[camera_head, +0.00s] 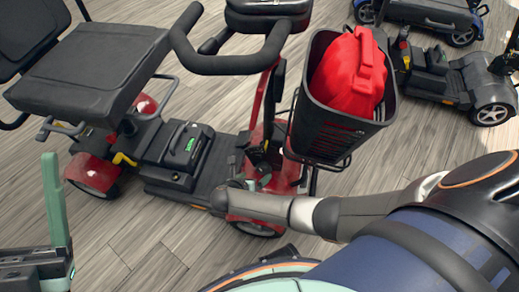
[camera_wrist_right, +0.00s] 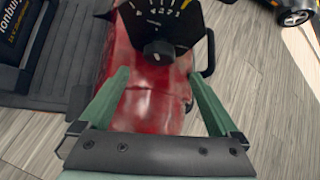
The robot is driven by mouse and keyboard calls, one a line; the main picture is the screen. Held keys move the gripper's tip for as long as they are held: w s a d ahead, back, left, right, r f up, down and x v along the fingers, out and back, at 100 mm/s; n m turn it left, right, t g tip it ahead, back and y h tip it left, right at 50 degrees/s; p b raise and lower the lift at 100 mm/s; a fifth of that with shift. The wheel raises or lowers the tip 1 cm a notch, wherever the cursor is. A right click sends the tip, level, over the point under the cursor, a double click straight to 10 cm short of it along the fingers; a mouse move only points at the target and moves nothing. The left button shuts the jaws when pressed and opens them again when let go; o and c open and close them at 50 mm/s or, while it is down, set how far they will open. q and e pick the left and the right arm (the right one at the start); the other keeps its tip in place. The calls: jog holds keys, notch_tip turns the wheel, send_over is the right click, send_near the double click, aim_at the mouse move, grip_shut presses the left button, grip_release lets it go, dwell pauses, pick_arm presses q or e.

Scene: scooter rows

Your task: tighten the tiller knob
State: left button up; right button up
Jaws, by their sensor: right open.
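The tiller knob (camera_wrist_right: 158,50) is a small round black knob on a dark plate with white and yellow numbers, in the right wrist view. The plate stands over the scooter's red front cover (camera_wrist_right: 150,105). My right gripper (camera_wrist_right: 158,76) is open, its two green fingers apart, with nothing between the tips but the view of the cover; the knob shows just beyond them, about midway. In the head view the right arm reaches to the foot of the tiller (camera_head: 264,115), where I cannot make out the knob. My left gripper (camera_head: 58,225) is partly in view at the lower left, away from the tiller.
A black basket (camera_head: 335,132) with a red bag (camera_head: 349,75) hangs beside the tiller, above my right arm. The handlebar (camera_head: 230,62) and seat (camera_head: 92,70) stand to the left. Other scooters (camera_head: 462,80) are at the upper right. Grey plank floor lies between.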

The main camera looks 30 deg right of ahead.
aim_at(262, 171)
jog(key=b+x, duration=0.3)
jog(key=x, duration=0.4)
jog(key=shift+f+b, duration=0.2)
jog(key=shift+b, duration=0.2)
jog(key=shift+b+x, duration=0.45)
jog(key=shift+x, duration=0.35)
pick_arm(q)
notch_tip(262, 171, down, 6)
jog(key=shift+w+d+n, duration=0.15)
jog(key=shift+d+n, duration=0.15)
pick_arm(e)
jog(key=shift+d+r, duration=0.1)
jog(key=shift+c, duration=0.3)
